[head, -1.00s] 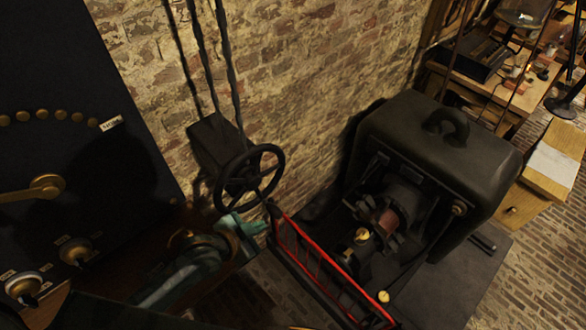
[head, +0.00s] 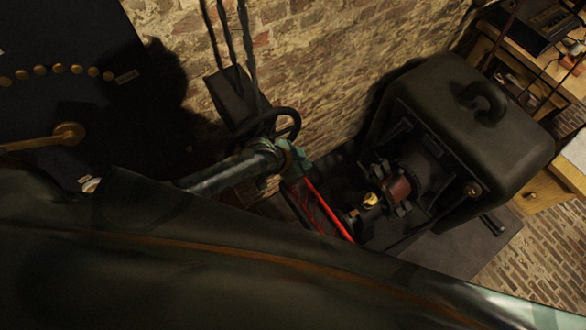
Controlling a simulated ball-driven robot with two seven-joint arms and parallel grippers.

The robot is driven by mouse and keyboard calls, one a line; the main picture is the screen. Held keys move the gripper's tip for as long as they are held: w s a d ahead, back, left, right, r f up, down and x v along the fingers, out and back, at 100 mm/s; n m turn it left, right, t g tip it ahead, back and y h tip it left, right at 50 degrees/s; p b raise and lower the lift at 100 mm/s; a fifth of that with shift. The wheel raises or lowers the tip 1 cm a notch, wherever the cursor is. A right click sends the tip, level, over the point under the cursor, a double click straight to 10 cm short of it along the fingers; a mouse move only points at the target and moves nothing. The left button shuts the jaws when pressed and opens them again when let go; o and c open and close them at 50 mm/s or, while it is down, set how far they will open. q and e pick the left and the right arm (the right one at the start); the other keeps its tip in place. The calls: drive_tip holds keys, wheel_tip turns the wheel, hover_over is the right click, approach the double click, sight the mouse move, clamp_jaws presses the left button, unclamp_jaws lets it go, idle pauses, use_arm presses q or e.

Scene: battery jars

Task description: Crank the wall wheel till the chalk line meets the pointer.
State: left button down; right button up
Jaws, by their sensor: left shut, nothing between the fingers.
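The dark wall wheel (head: 296,120) is on its box against the brick wall, left of centre in the head view. My left forearm and gripper cover its lower part. My left gripper (head: 297,163), greenish, is at the wheel's lower right edge. It is shut with nothing held, and I cannot tell whether it touches the rim. I cannot make out the chalk line or the pointer. My right gripper is not in view.
A black machine (head: 470,120) with a top handle stands right of the wheel. A red rail (head: 328,210) runs close below my left gripper. A dark panel (head: 60,40) with brass studs is at the left. A wooden desk (head: 553,75) is at the far right.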

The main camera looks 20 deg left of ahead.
use_arm(q)
drive_tip(key=s+a, duration=0.2)
drive_tip(key=shift+s+a+f+p, duration=0.3)
drive_tip(key=shift+a+f, duration=0.05)
drive_tip(key=shift+a, duration=0.05)
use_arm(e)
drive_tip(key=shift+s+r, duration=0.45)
use_arm(q)
drive_tip(key=shift+w+d, duration=0.1)
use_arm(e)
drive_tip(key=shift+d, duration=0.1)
use_arm(q)
drive_tip(key=shift+f, duration=0.1)
drive_tip(key=shift+s+a+f, duration=0.15)
drive_tip(key=shift+s+a, duration=0.5)
drive_tip(key=shift+s, duration=0.1)
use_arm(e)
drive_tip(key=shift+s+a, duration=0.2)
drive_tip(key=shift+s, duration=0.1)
use_arm(q)
drive_tip(key=shift+w+d, duration=0.1)
